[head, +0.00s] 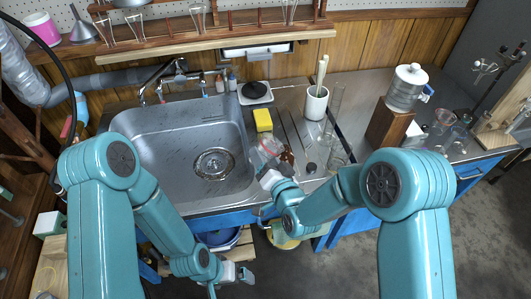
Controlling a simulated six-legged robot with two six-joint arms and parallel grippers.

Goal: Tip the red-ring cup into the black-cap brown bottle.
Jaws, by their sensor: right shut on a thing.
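A clear cup with red on it (266,150), which looks like the red-ring cup, is tilted at the right rim of the sink. My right gripper (269,178) is shut on it from the near side; the grip itself is small and partly hidden. A brown bottle (288,156) stands just right of the cup, close to it. I cannot tell whether the cup touches it or whether anything is flowing. Its top is too small to make out. My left gripper (242,275) hangs low in front of the counter, away from both; its jaws are unclear.
The steel sink (150,150) is left of the cup. A yellow sponge (263,120), a white pot with rods (316,103), a small dark round thing (311,168) and clear glassware (338,156) stand nearby. A wooden block (388,127) is farther right.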

